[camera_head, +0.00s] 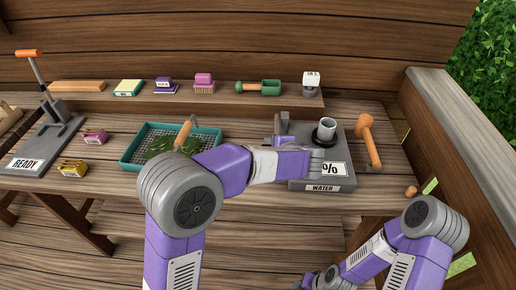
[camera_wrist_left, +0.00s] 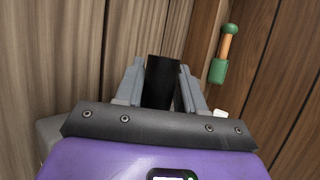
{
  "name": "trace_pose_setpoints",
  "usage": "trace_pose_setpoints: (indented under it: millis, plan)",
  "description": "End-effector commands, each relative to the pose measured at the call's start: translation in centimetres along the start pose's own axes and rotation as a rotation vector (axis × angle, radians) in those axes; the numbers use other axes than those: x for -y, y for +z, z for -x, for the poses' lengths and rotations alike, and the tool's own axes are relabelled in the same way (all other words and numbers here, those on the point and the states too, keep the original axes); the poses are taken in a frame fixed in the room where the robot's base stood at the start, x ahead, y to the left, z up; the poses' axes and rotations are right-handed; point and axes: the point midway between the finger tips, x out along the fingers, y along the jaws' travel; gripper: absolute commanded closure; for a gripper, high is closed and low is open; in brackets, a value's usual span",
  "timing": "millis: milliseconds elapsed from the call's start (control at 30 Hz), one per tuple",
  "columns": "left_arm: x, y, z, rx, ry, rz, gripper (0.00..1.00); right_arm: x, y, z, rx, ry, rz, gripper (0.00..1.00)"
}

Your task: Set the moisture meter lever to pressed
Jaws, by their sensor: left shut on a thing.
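The moisture meter (camera_head: 341,184) is a grey box marked "%" and "WATER" at the right of the bench. In the left wrist view, my left gripper (camera_wrist_left: 162,85) is shut on a dark cylindrical piece (camera_wrist_left: 161,80); I cannot tell whether this is the meter's lever. The lever's position is not clear. My right gripper (camera_head: 322,280) is low at the bottom edge, apart from the meter; its fingers are unclear.
An orange-headed tool (camera_head: 366,130) is right of the meter. A teal tray (camera_head: 130,160) with green leaves lies left of it. A lever stand marked "READY" (camera_head: 48,135) is far left.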

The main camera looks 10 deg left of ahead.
Motion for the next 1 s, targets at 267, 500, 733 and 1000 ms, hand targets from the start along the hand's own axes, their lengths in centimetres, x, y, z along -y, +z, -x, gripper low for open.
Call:
trace_pose_setpoints:
  millis: [267,500,733,1000]
  plan:
    - [-0.6,-1.69,0.2,-0.032,0.0,-0.027,1.0,-0.08,-0.02,-0.19,0.0,0.0,0.0,0.57]
    - [-0.55,-1.68,0.23,-0.033,-0.001,-0.027,1.0,-0.08,-0.02,-0.18,0.0,0.0,0.0,0.57]
    - [-0.38,-1.57,0.25,-0.033,-0.004,-0.022,0.45,-0.08,-0.02,-0.18,0.0,0.0,0.0,0.57]
    - [-0.21,-1.45,0.47,-0.032,-0.006,-0.017,0.45,-0.04,-0.01,-0.1,0.0,0.0,0.0,0.57]
